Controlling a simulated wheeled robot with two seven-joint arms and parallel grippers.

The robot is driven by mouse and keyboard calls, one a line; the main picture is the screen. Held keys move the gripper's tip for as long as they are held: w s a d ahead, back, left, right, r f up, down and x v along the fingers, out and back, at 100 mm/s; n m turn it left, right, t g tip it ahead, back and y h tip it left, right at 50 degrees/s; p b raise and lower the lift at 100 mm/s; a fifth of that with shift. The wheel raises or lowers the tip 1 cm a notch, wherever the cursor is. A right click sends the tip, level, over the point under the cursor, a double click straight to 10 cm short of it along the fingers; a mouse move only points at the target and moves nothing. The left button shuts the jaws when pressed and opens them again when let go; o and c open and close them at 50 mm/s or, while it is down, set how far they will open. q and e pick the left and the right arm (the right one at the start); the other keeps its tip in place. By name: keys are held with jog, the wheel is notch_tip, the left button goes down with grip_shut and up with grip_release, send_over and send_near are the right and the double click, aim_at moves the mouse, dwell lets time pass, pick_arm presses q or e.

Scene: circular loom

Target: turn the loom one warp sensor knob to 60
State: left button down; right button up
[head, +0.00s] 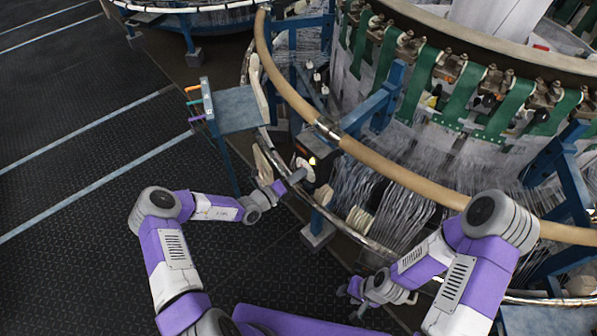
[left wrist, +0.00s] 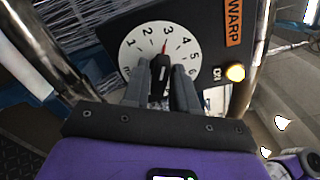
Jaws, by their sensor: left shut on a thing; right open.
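The warp sensor knob (left wrist: 157,80) is a dark knob with a red pointer on a round white dial (left wrist: 128,55). The dial has single digits around its rim, and the red pointer stands at about the 3. My left gripper (left wrist: 163,75) is shut on the knob, one finger on each side, hiding the lower dial. In the head view my left gripper (head: 298,176) is at the dark sensor box (head: 316,150) under the loom's wooden ring. My right gripper (head: 352,298) is open and empty, low near the front of the loom.
An orange WARP label (left wrist: 233,20) and a lit amber lamp (left wrist: 235,72) are beside the dial. The loom's wooden ring (head: 390,172) curves above the box. Dark floor (head: 70,150) is open to the left.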

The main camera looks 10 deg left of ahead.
pick_arm(q)
jog(key=c, duration=1.1)
grip_release()
jog(key=p+v, duration=0.2)
jog(key=v, duration=0.5)
jog(key=shift+p, duration=0.4)
